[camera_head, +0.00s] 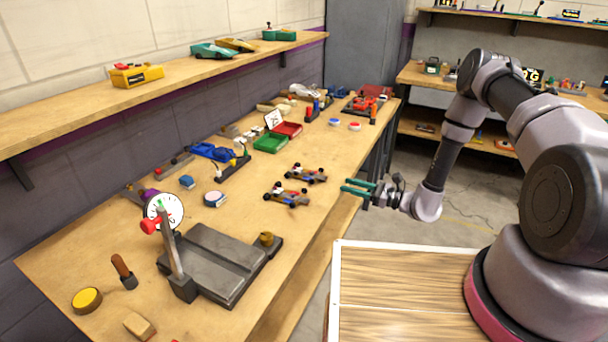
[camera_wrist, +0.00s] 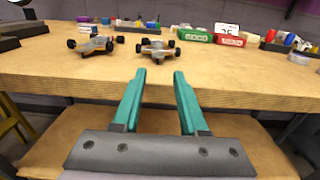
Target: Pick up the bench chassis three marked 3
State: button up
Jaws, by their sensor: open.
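Two small race-car chassis with black wheels stand on the wooden bench. One (camera_head: 287,194) is nearer the head camera and shows at left in the wrist view (camera_wrist: 95,45). The other (camera_head: 306,174) stands just behind it and shows nearly straight ahead of the fingers in the wrist view (camera_wrist: 155,49). I cannot read a number on either, so I cannot tell which is marked 3. My gripper (camera_head: 344,187) has green fingers, open and empty, just off the bench's front edge. Its fingers (camera_wrist: 160,75) point at the bench, apart from both chassis.
A green tray (camera_head: 270,143) and a red tray (camera_head: 287,129) sit behind the chassis. A grey slotted fixture with a dial (camera_head: 215,262) fills the near bench. Round buttons (camera_head: 354,126) lie farther right. The bench strip in front of the chassis looks clear.

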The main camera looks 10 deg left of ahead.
aim_at(326, 179)
jog(key=x, duration=0.8)
jog(key=shift+s+a, duration=0.1)
jog(key=shift+a, duration=0.05)
grip_shut()
